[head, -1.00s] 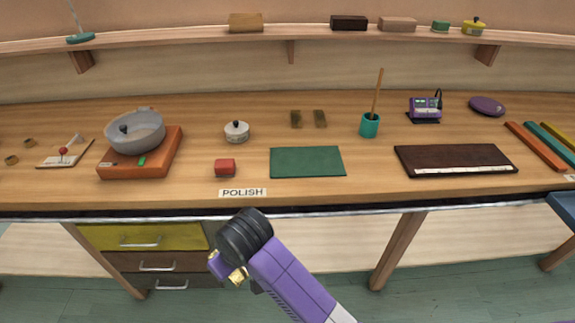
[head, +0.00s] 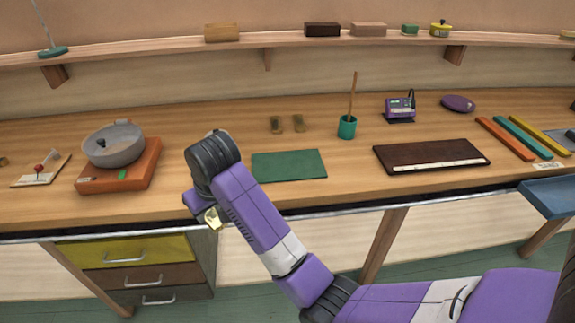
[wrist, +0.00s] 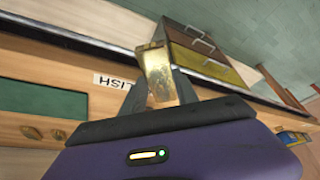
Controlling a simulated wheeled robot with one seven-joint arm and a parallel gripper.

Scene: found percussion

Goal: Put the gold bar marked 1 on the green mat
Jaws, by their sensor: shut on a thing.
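My gripper (wrist: 158,84) is shut on a gold bar (wrist: 158,65), which stands out beyond the fingertips. In the head view the gripper (head: 205,212) is at the bench's front edge, with a bit of the gold bar (head: 212,218) showing below it. I cannot read a number on the bar. The green mat (head: 288,165) lies flat and bare on the bench, to the right of the gripper and farther back. In the wrist view the mat (wrist: 42,99) is at the left, apart from the bar.
A grey pan (head: 113,146) on an orange block is left of my arm. Two small brownish blocks (head: 276,124) and a teal cup (head: 347,128) with a stick stand behind the mat. A dark board (head: 430,154) lies right of it. Drawers (head: 135,277) are below the bench.

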